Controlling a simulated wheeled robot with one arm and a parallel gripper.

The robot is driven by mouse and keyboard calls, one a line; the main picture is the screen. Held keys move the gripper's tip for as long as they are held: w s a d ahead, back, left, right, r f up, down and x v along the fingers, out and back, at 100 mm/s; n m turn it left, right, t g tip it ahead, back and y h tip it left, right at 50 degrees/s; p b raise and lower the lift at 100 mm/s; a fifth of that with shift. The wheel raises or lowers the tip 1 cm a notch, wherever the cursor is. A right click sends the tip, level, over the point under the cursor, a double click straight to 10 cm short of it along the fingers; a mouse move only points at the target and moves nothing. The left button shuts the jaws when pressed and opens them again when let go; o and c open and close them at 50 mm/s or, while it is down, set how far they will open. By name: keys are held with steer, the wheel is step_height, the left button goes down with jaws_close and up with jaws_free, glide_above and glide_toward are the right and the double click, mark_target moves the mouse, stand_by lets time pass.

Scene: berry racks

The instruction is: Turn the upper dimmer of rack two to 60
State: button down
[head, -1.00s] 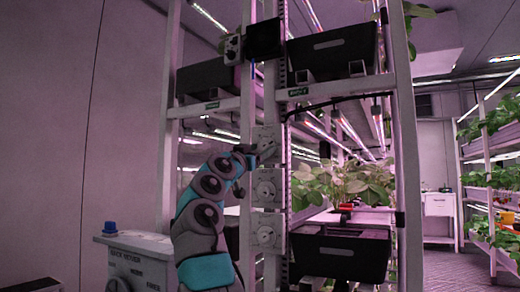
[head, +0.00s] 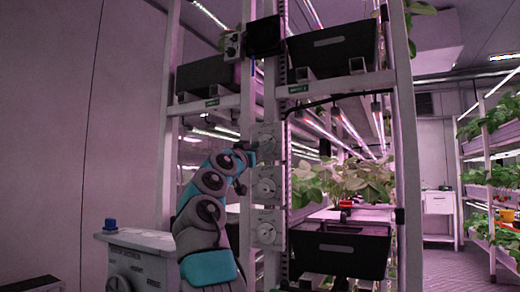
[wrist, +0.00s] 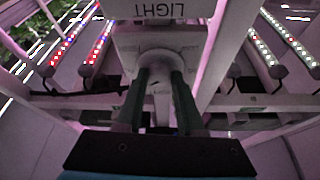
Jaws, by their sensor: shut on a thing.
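The upper dimmer (head: 267,139) is a pale plate with a round dial, top of three in a column on the rack's middle post. In the head view my gripper (head: 249,149) is at the left edge of the upper dimmer, small and partly hidden by my arm. The dial's setting cannot be read.
Two more dials, the middle one (head: 267,187) and the lower one (head: 266,233), sit below on the same post. A black screen (head: 263,37) is above. Dark bins (head: 340,251) and leafy plants (head: 345,180) are to the right.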

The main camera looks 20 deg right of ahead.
steer(key=shift+s+d+n+t+y+b, duration=0.1)
steer(key=shift+n+t+y+b, duration=0.5)
steer(key=shift+n, duration=1.3)
steer(key=shift+s+d+n+t+y+b, duration=0.1)
steer(key=shift+n+t+y+b, duration=0.5)
steer(key=shift+n, duration=1.3)
steer(key=c, duration=0.5)
jaws_free()
steer(key=shift+a+f, duration=0.1)
steer(key=shift+a, duration=0.05)
steer(key=b+v, duration=0.5)
steer(key=v, duration=0.2)
steer(key=shift+s+a+f, duration=0.1)
steer(key=shift+s+f, duration=0.05)
steer(key=shift+s, duration=0.15)
